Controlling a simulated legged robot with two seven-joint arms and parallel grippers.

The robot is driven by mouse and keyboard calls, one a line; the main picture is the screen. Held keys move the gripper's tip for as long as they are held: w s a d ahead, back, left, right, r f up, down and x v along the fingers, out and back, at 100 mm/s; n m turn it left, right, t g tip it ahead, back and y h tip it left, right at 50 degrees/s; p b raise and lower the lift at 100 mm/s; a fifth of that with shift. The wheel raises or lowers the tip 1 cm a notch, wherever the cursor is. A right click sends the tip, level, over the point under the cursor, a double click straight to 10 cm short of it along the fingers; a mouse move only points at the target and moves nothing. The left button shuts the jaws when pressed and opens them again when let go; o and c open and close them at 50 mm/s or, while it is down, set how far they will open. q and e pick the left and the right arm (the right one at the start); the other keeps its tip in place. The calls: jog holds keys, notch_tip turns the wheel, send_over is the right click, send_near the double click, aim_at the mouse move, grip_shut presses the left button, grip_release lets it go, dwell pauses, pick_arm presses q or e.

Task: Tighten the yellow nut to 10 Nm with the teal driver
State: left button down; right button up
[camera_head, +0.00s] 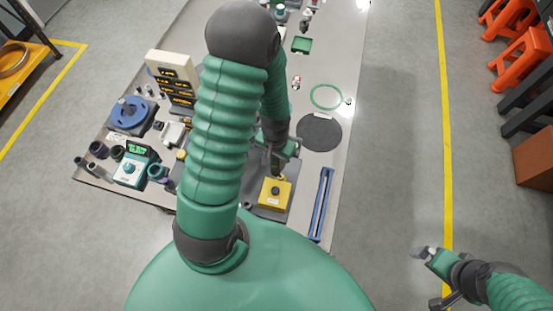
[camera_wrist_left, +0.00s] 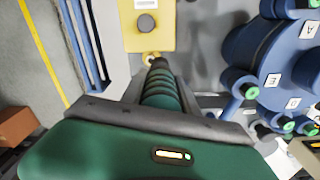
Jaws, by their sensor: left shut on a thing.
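The teal driver (camera_wrist_left: 160,92) has a ribbed handle and lies between the fingers of my left gripper (camera_wrist_left: 175,110), which is shut on it. Its dark tip points at a small yellowish nut (camera_wrist_left: 150,57) at the edge of the yellow block (camera_wrist_left: 135,40). Tip and nut overlap in the left wrist view; I cannot tell whether they are engaged. In the head view the yellow block (camera_head: 267,201) sits at the near end of the table, just below my left gripper (camera_head: 279,160). My right gripper (camera_head: 430,279) is empty, fingers apart, over the floor at lower right.
A blue rail (camera_head: 321,204) lies right of the block, with a dark round mat (camera_head: 319,133) beyond. A display rack (camera_head: 172,78), a blue round fixture (camera_head: 130,115) and a teal meter (camera_head: 133,165) stand on the left. The blue lettered fixture (camera_wrist_left: 260,60) is close in the wrist view.

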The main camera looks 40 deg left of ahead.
pick_arm(q)
jog(key=shift+d+f, duration=0.1)
jog(key=shift+d, duration=0.55)
jog(key=shift+a+f+b, duration=0.35)
jog(key=shift+a, duration=0.1)
pick_arm(e)
jog(key=shift+d+f, duration=0.25)
jog(key=shift+f, duration=0.1)
pick_arm(q)
jog(key=shift+d, duration=0.3)
pick_arm(e)
jog(key=shift+d, duration=0.3)
pick_arm(q)
jog(key=shift+s, duration=0.15)
dwell(2.9)
notch_tip(320, 180, up, 2)
jog(key=p, duration=0.2)
jog(key=shift+a+r+p, duration=0.15)
jog(key=shift+r+p, duration=0.1)
jog(key=shift+p, duration=0.1)
jog(key=shift+r+p, duration=1.15)
jog(key=shift+r, duration=0.15)
pick_arm(e)
jog(key=v, duration=0.2)
jog(key=w+v, duration=0.1)
jog(key=v, duration=0.1)
jog(key=shift+a+r, duration=0.1)
jog(key=shift+r, duration=0.3)
